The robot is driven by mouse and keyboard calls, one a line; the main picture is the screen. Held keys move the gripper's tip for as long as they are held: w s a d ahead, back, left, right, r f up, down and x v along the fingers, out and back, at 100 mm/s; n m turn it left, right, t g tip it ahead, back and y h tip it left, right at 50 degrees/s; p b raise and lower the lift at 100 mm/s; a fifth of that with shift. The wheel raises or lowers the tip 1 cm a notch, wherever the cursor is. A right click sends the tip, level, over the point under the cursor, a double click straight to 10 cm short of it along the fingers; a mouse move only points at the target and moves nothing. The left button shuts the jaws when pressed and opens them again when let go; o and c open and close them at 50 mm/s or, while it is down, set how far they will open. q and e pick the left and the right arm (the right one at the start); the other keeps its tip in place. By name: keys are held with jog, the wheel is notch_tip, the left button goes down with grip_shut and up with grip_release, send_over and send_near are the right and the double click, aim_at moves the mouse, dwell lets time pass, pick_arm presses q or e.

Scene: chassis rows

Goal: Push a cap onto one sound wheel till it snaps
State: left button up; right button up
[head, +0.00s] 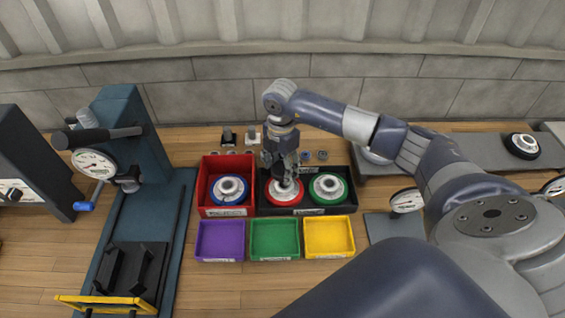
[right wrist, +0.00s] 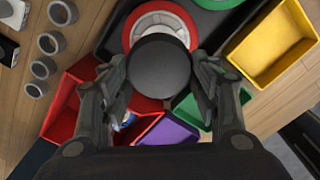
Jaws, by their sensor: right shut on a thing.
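My right gripper (head: 284,180) points down over the red-rimmed wheel (head: 284,198) in the black tray (head: 312,210). In the right wrist view, its fingers (right wrist: 160,88) are shut on a dark round cap (right wrist: 160,62). The cap covers part of the red and white wheel (right wrist: 158,20); I cannot tell whether they touch. A green-rimmed wheel (head: 328,187) lies to the right in the same tray. A blue-rimmed wheel (head: 229,188) lies in the red bin (head: 205,200). Several small round grey pieces, perhaps caps (right wrist: 50,43), stand behind the bins. My left gripper is out of view.
Empty purple (head: 219,240), green (head: 274,238) and yellow (head: 328,236) bins stand in front. A blue press-like stand with a dial (head: 94,164) is at left. Another wheel (head: 522,145) lies at far right on a grey fixture. A dial gauge (head: 407,200) stands near my right arm.

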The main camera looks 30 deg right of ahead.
jog(key=shift+d+f+m, duration=0.2)
jog(key=shift+d+m, duration=0.05)
jog(key=shift+m, duration=0.35)
jog(key=shift+f, duration=0.2)
notch_tip(320, 180, down, 4)
jog(key=b, duration=0.3)
jog(key=shift+f+b, duration=1.1)
jog(key=shift+f, duration=0.4)
dwell(1.5)
jog(key=o, duration=1)
jog(key=shift+f, duration=0.1)
jog(key=shift+w, duration=0.1)
